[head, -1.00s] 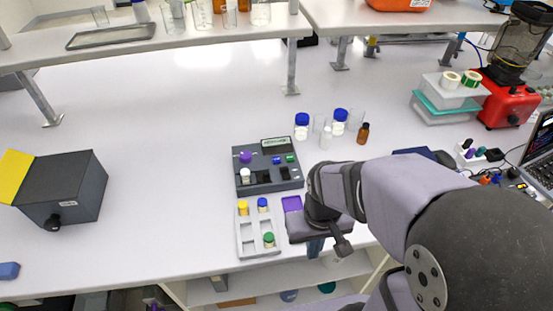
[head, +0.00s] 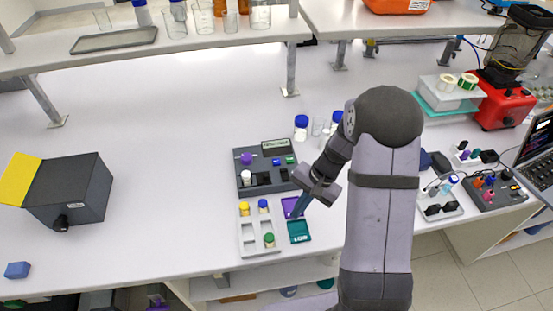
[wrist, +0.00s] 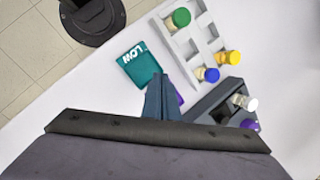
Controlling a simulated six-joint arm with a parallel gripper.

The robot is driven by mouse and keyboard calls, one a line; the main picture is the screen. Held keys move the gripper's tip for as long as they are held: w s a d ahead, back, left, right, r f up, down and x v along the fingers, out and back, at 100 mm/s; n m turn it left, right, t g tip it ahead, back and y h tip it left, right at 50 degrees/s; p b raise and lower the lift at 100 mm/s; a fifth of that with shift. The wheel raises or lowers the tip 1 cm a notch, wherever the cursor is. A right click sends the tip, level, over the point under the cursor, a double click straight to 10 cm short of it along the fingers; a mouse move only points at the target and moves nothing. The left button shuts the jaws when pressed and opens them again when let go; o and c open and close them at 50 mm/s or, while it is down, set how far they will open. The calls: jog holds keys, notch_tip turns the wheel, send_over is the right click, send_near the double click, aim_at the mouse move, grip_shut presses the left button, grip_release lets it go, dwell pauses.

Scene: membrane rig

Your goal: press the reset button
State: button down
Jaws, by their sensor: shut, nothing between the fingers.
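The dark grey rig (head: 252,187) stands mid-table with a small display. My gripper (head: 297,213) is shut and empty, with blue fingers pointing down in front of the rig, over the purple pad and near the teal pad. In the wrist view my gripper (wrist: 160,90) hides part of the rig (wrist: 215,98), and its buttons are not visible there.
A pale tray (head: 247,236) with yellow-, blue- and green-capped vials lies in front of the rig. A teal pad (head: 299,231) and a purple pad (head: 289,205) lie beside it. Blue-capped bottles (head: 301,123) stand behind. The table left of the rig is clear up to a dark box (head: 75,190).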

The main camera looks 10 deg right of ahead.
jog(key=w+r+m+t+y, duration=0.1)
jog(key=w+r+m+t, duration=0.2)
jog(key=w, duration=0.7)
jog(key=w+a+r+m+t+y, duration=0.1)
jog(key=w+r+m+t, duration=0.3)
jog(key=w+r+m, duration=0.3)
jog(key=w, duration=0.4)
jog(key=shift+a+r, duration=0.2)
jog(key=shift+r, duration=0.15)
jog(key=shift+f, duration=0.1)
jog(key=b, duration=0.5)
send_over(280, 163)
notch_tip(280, 163, down, 7)
jog(key=shift+w+f, duration=0.1)
jog(key=shift+f+b, duration=0.75)
jog(key=shift+b, duration=0.2)
